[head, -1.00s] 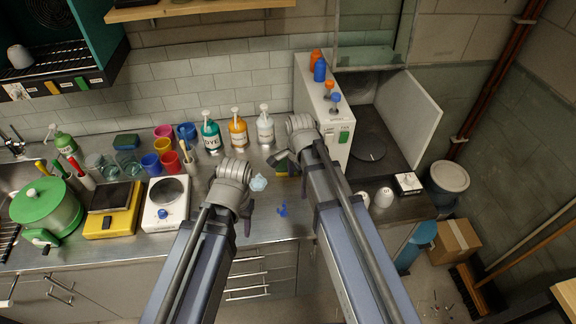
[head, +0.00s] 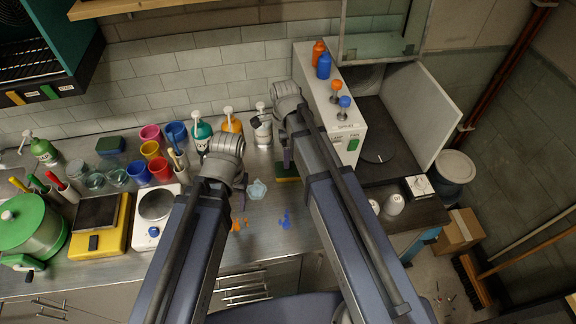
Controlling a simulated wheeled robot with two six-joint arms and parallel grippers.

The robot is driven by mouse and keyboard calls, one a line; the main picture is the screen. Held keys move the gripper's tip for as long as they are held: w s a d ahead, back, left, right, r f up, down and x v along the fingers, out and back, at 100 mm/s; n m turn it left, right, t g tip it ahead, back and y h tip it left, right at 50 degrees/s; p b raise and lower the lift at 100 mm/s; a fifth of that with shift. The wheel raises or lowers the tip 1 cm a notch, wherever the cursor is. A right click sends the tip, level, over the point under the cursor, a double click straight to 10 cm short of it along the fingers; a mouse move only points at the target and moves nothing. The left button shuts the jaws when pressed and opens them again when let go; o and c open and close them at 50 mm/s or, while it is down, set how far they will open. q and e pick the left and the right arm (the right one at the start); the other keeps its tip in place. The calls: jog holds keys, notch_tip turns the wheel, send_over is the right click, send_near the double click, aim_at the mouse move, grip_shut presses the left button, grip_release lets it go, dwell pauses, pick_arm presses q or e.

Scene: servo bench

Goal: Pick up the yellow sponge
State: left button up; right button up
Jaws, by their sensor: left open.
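A block with a dark green top and a yellow edge (head: 287,179) lies on the steel bench. It appears to be the yellow sponge, and my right arm and gripper hide part of it. My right gripper (head: 287,158) hangs over or just behind it; its fingertips are too hidden to show whether they touch it or are open. My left gripper (head: 240,183) is open and points down over the bench, left of the sponge. A pale blue crumpled cloth-like thing (head: 258,189) lies between the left gripper and the sponge.
Pump bottles (head: 201,135) and coloured cups (head: 160,169) stand behind and left. A white hotplate (head: 157,205) and yellow scale (head: 98,220) are at left. Orange (head: 238,224) and blue splashes (head: 285,220) mark the front bench.

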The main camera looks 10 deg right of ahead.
aim_at(289, 171)
jog(key=shift+s+f+b, duration=0.15)
jog(key=shift+f+b, duration=0.25)
jog(key=shift+b, duration=0.05)
pick_arm(q)
notch_tip(289, 171, down, 2)
jog(key=shift+f+b, duration=0.25)
jog(key=shift+b, duration=0.55)
pick_arm(e)
jog(key=shift+f, duration=0.85)
pick_arm(q)
notch_tip(289, 171, down, 6)
jog(key=b, duration=0.5)
jog(key=shift+r, duration=0.25)
pick_arm(e)
jog(key=f, duration=0.5)
jog(key=shift+s+d+f, duration=0.15)
jog(key=shift+d+f, duration=0.05)
pick_arm(q)
jog(key=shift+r, duration=0.1)
pick_arm(e)
jog(key=shift+r, duration=0.1)
pick_arm(q)
jog(key=shift+s, duration=0.1)
pick_arm(e)
jog(key=c, duration=1.2)
jog(key=shift+o, duration=0.2)
